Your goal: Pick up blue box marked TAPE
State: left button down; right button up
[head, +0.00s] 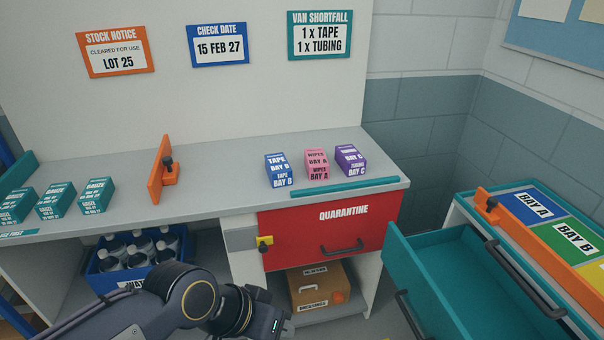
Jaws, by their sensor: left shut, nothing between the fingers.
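The blue box marked TAPE, BAY B (278,170) stands on the grey counter (225,190), left of a pink WIPES box (316,165) and a purple box (350,161) marked BAY C. My left gripper (272,322) is low in the head view, below the counter's front edge and well apart from the blue box. It is shut and empty; its fingertips are hard to make out at the bottom of the picture. My right gripper is not in view.
A teal strip (345,187) runs along the counter edge before the boxes. An orange divider (160,170) and several teal GAUZE boxes (95,196) stand left. Below are a red QUARANTINE drawer (325,235) and a water crate (105,281). An open teal drawer (440,280) juts out at right.

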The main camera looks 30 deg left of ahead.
aim_at(279, 172)
jog(key=u, duration=1.25)
